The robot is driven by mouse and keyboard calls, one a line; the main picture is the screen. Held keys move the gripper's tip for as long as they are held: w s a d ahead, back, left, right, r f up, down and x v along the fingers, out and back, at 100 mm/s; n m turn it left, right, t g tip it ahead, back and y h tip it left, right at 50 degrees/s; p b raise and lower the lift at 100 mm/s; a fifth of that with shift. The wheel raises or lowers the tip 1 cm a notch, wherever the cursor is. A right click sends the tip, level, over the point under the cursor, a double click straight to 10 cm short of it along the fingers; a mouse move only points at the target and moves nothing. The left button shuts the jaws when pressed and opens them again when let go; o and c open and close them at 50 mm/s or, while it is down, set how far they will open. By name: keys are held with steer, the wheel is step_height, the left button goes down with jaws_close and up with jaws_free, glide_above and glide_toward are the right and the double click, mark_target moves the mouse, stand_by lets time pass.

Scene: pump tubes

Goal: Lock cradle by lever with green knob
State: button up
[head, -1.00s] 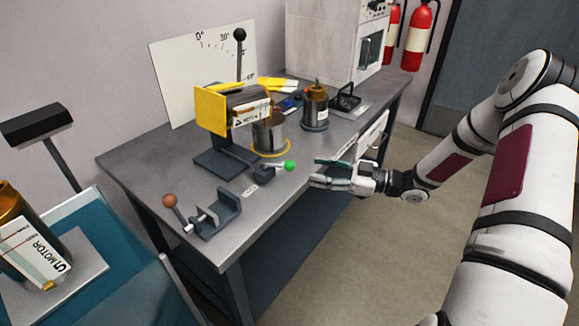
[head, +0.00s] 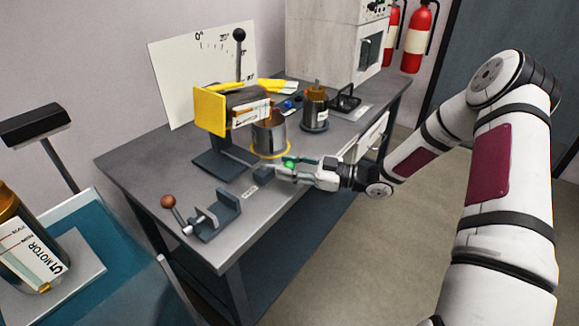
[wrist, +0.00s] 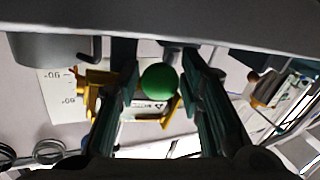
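The lever's green knob (head: 289,163) sits near the front edge of the bench, by a dark lever base (head: 264,175). My gripper (head: 283,168) has come in from the right and is at the knob. In the wrist view the green knob (wrist: 160,82) lies between the fingertips of my open gripper (wrist: 158,88), with small gaps seeming to show at its sides. The cradle (head: 229,112), with yellow end plates, holds a labelled cylinder and stands on a dark post behind the lever. A dark-knobbed rod rises beside it, before the angle dial.
A clamp with a brown-knobbed handle (head: 168,201) stands left on the bench (head: 150,160). A metal cup (head: 268,136) in a yellow ring and a brown-topped canister (head: 314,105) stand behind my gripper. A labelled motor (head: 28,245) is at lower left.

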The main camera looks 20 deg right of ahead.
jaws_close()
steer(key=shift+w, duration=0.1)
steer(key=shift+w+d+f+n+g+y+b, duration=0.15)
steer(key=shift+w+n+g+y+b, duration=0.3)
steer(key=shift+n+g+b, duration=0.35)
steer(key=shift+w+n+g+y+b, duration=0.2)
steer(key=shift+n+g+y+b, duration=0.15)
steer(key=shift+g+b, duration=0.35)
steer(key=shift+g, duration=0.4)
steer(key=o, duration=0.5)
jaws_free()
steer(key=shift+o, duration=0.2)
